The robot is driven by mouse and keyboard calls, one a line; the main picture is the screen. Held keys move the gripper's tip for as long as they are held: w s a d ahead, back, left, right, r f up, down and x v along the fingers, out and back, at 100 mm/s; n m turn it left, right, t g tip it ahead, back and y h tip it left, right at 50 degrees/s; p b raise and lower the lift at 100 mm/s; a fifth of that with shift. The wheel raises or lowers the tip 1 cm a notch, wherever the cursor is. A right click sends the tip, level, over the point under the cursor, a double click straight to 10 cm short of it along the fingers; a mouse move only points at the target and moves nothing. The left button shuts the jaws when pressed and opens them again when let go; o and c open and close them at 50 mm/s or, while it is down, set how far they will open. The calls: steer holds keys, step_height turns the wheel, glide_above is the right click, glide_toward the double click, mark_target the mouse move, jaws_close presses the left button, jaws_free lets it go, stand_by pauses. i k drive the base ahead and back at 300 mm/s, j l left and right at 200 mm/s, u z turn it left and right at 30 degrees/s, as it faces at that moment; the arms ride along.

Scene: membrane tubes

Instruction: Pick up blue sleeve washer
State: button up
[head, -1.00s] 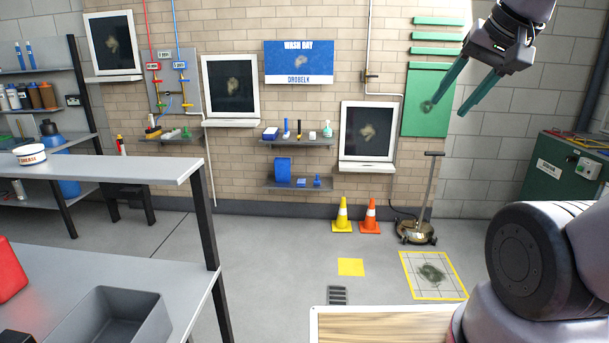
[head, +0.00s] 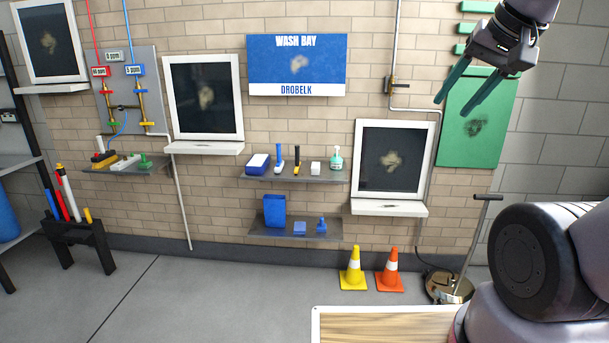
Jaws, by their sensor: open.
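My gripper (head: 453,105) is at the upper right of the head view, with two long green fingers apart and nothing between them. It hangs in front of the wall, well apart from the shelves. A small blue handled piece (head: 321,225) stands at the right of the lower grey shelf, beside a small blue block (head: 300,228). On the upper shelf are a blue-and-white piece (head: 257,164) and an upright blue-handled tool (head: 279,159). Which of these is the blue sleeve washer I cannot tell at this size.
A large blue container (head: 274,211) stands on the lower shelf (head: 262,232). Yellow (head: 353,270) and orange (head: 390,270) cones stand on the floor to the right. A wooden-topped surface (head: 385,325) is close in front. The floor (head: 220,290) at centre-left is clear.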

mark_target(280, 165)
steer(key=i+u, duration=0.15)
steer(key=i, duration=0.35)
steer(key=i+l+u, duration=0.1)
steer(key=i, duration=0.35)
steer(key=i+l+u, duration=0.15)
steer(key=i, duration=0.35)
steer(key=i+l+u, duration=0.2)
steer(key=i+u, duration=0.2)
steer(key=i+l+u, duration=0.8)
steer(key=k+j, duration=0.05)
steer(key=k, duration=0.05)
